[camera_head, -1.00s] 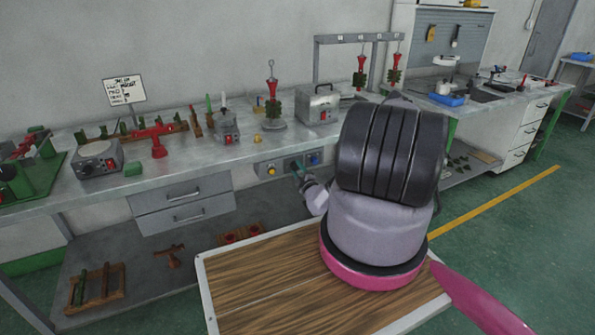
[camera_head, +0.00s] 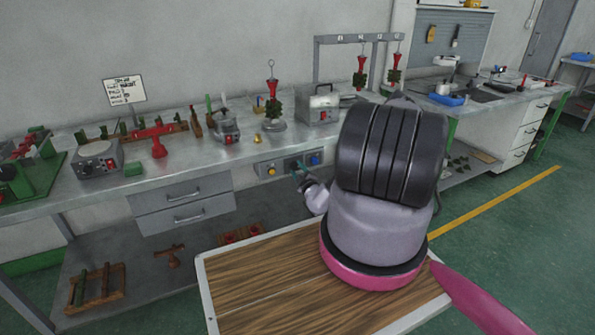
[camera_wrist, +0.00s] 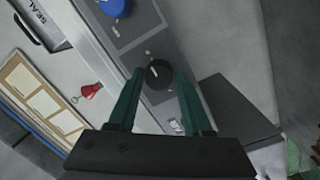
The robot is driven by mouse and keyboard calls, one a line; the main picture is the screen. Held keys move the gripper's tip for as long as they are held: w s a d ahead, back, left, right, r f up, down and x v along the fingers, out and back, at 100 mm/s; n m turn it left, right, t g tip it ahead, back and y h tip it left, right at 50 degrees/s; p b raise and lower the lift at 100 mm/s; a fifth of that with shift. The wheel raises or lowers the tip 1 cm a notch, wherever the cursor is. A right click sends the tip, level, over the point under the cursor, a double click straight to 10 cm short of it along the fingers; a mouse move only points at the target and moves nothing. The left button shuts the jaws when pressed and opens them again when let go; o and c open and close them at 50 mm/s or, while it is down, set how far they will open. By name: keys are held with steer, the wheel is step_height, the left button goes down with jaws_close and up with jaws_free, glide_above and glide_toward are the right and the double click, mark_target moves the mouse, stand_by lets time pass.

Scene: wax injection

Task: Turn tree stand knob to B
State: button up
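The control panel (camera_head: 283,167) is on the front of the bench, with a yellow button (camera_head: 271,171) on the left and a blue button (camera_head: 315,159) on the right. In the wrist view a round black knob (camera_wrist: 158,74) with a white mark sits on the grey panel; the blue button also shows there (camera_wrist: 115,8). My gripper (camera_wrist: 160,73) is open, its green fingertips on either side of the knob with small gaps showing. In the head view my gripper (camera_head: 299,174) is at the middle of the panel and hides the knob. I cannot read the position letters.
Above the panel, the benchtop (camera_head: 195,155) carries a red-and-green tree on a stand (camera_head: 272,100) and a grey box (camera_head: 317,107). Two drawers (camera_head: 184,204) are left of the panel. In the wrist view a red tag-like item (camera_wrist: 91,91) lies left of the fingers.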

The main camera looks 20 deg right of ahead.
steer(key=shift+o, duration=1.1)
steer(key=s, duration=1)
steer(key=shift+s+a, duration=0.4)
steer(key=shift+r, duration=0.1)
